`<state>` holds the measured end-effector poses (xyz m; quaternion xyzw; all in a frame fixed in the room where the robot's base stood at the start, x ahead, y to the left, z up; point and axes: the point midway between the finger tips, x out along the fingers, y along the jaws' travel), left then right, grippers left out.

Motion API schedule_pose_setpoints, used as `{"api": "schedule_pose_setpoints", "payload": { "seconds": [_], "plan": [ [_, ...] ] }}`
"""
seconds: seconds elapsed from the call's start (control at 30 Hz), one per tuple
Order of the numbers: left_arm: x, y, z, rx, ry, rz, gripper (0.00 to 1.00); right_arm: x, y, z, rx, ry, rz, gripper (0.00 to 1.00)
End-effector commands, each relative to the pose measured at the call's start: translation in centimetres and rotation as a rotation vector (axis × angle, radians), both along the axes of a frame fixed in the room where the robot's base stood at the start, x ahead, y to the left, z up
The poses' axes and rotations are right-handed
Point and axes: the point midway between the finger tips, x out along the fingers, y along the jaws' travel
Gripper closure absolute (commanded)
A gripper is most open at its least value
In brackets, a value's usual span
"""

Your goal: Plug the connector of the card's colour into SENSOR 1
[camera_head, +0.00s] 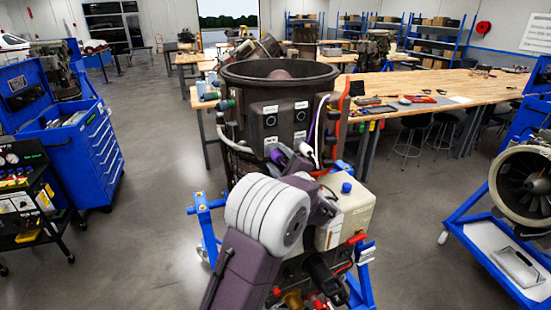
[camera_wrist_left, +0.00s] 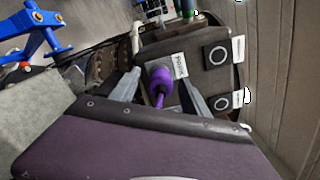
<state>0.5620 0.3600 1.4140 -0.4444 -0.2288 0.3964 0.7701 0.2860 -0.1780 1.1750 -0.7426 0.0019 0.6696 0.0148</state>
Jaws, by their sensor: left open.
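A purple connector (camera_wrist_left: 160,78) with a purple cable stands at the dark sensor panel (camera_wrist_left: 150,48), beside a white label too small to read surely. My left gripper (camera_wrist_left: 160,76) is open, one finger on each side of this connector; contact cannot be told. Two round ringed ports, one upper (camera_wrist_left: 217,54) and one lower (camera_wrist_left: 220,103), show on the panel with white labels. I cannot make out a card. My right gripper is out of view.
The engine (camera_head: 235,75) stands on a blue wheeled stand (camera_head: 207,222). A cream box (camera_head: 351,207) with a blue knob is right of my left arm. Cables (camera_head: 318,125) run beside the panel. A wooden bench (camera_head: 450,88) is behind on the right, a blue tool cabinet (camera_head: 88,150) on the left.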

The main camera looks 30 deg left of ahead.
Motion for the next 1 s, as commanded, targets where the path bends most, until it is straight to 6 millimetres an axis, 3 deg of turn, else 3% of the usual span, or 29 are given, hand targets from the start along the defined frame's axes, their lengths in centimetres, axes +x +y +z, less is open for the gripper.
{"api": "schedule_pose_setpoints", "payload": {
  "seconds": [0.67,0.87,0.9,1.0],
  "plan": [
    [0.0,0.0,0.1,0.000,-0.001,0.001,0.45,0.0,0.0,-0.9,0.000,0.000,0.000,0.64],
    [0.0,0.0,0.1,0.000,-0.001,0.001,0.96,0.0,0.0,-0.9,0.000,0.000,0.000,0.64],
    [0.0,0.0,0.1,0.000,-0.001,0.001,1.00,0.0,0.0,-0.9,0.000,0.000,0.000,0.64],
    [0.0,0.0,0.1,0.000,-0.001,0.001,1.00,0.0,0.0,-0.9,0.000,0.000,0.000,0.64]
  ]
}}
